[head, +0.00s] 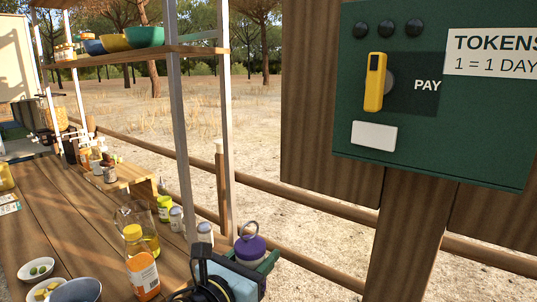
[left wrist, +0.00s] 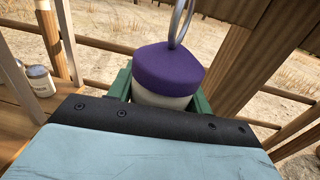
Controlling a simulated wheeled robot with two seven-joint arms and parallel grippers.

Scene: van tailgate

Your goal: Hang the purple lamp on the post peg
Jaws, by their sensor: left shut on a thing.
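The purple lamp (head: 250,247) has a purple cap, a pale body and a grey wire ring standing up on top. My left gripper (head: 257,262), low in the middle of the head view, is shut on it. In the left wrist view the lamp (left wrist: 168,66) sits upright between the green fingers, its lower part hidden by my gripper. The thick wooden post (head: 405,230) stands to the right of the lamp, apart from it. I cannot make out a peg on it. My right gripper is not in view.
A green token box (head: 440,150) with a yellow handle is on the post. A wooden table (head: 80,225) at left holds an orange-labelled bottle (head: 143,265), a glass jug, jars and bowls. A metal-framed shelf (head: 150,54) rises above it. Fence rails (head: 310,200) run behind.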

